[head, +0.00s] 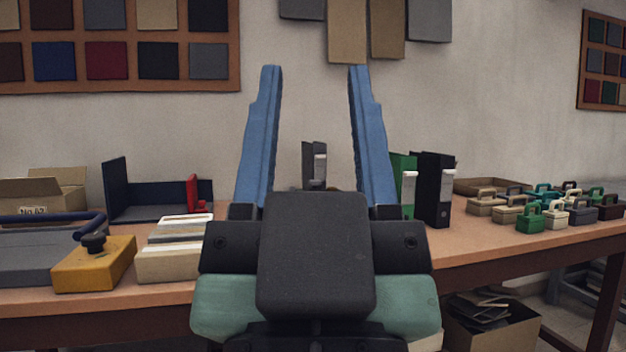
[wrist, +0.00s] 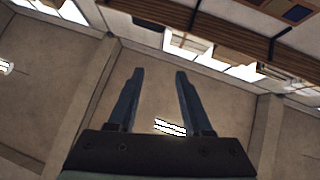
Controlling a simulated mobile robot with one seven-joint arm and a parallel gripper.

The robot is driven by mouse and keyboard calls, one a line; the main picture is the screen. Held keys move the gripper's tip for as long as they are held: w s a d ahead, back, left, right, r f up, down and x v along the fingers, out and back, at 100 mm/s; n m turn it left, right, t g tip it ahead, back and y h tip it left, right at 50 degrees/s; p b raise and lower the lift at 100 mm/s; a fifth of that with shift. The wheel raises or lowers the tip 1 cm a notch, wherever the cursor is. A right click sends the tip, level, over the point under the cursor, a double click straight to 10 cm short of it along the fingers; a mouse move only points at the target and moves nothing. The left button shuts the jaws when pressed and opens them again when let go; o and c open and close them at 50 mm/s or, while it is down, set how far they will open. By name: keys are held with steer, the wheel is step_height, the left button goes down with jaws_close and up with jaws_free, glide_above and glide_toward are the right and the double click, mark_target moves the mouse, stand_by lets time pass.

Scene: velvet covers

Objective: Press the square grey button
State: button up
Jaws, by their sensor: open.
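I cannot make out a square grey button in either view. My gripper (head: 314,72) rises in the middle of the head view, its two blue fingers spread wide and pointing up, with nothing between them. In the wrist view my gripper (wrist: 160,73) is also open and empty, against what looks like a ceiling with bright panels. In the head view a yellow box (head: 92,266) with a black knob on top sits at the left front of the table. My gripper and wrist hide the middle of the table.
The wooden table (head: 490,246) runs across the view by a wall. Left are a grey device with a blue bar (head: 38,256), pale blocks (head: 170,262) and a navy holder (head: 118,190). Right are a black binder (head: 434,190) and several small handled cases (head: 530,218).

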steer(key=shift+c, duration=0.3)
steer(key=shift+r, duration=0.1)
steer(key=shift+c, duration=1.1)
steer(key=shift+r+p, duration=0.3)
steer(key=shift+p, duration=0.1)
steer(key=shift+c, duration=1.3)
step_height(320, 180, up, 40)
steer(key=p, duration=4)
steer(key=shift+r, duration=0.25)
jaws_close()
steer(key=shift+f, duration=0.15)
